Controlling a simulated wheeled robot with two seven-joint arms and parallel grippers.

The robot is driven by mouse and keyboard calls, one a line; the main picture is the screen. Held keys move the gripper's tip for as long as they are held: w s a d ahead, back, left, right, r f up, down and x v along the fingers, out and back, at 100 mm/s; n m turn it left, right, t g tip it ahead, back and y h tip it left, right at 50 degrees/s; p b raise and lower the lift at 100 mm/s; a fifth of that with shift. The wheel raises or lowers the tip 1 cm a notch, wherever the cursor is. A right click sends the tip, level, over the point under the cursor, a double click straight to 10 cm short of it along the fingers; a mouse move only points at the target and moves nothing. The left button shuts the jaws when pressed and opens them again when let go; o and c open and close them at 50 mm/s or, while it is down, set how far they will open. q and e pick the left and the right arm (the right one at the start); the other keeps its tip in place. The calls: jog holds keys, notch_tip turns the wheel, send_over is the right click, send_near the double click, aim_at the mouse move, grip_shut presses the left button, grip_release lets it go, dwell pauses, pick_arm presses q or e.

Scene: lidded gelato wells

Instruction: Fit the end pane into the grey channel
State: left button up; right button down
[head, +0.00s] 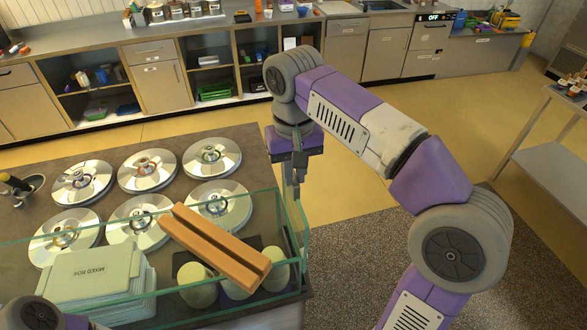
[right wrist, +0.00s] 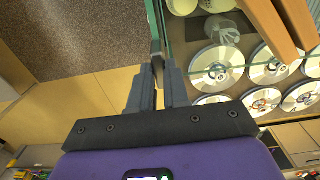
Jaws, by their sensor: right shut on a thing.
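My right gripper (head: 293,198) points down at the right end of the glass guard on the counter. It is shut on the upper edge of the clear end pane (head: 291,228), which stands upright near the counter's right edge. In the right wrist view the gripper's fingers (right wrist: 161,78) are closed on the pane's edge (right wrist: 154,28). The long front glass pane (head: 150,238) meets the end pane's area at the right corner. I cannot make out the grey channel clearly, nor whether the pane's lower edge sits in it. Only a part of my left arm shows at the lower left.
Several round metal lids (head: 147,171) cover wells in the counter (head: 110,148). An orange-brown slotted block (head: 212,245), pale rounded cups (head: 196,287) and stacked pale green boxes (head: 95,275) are near the front glass. Open floor (head: 350,190) lies right of the counter.

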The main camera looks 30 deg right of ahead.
aim_at(294, 203)
notch_tip(294, 203, down, 5)
jog(key=b, duration=0.3)
jog(key=shift+f+b, duration=0.2)
jog(key=shift+b, duration=0.2)
jog(key=shift+p, duration=0.45)
dwell(1.0)
jog(key=shift+f+b, duration=1.5)
jog(key=shift+f, duration=0.65)
dwell(0.4)
jog(key=c, duration=1)
grip_release()
jog(key=shift+c, duration=0.2)
jog(key=shift+f, duration=0.15)
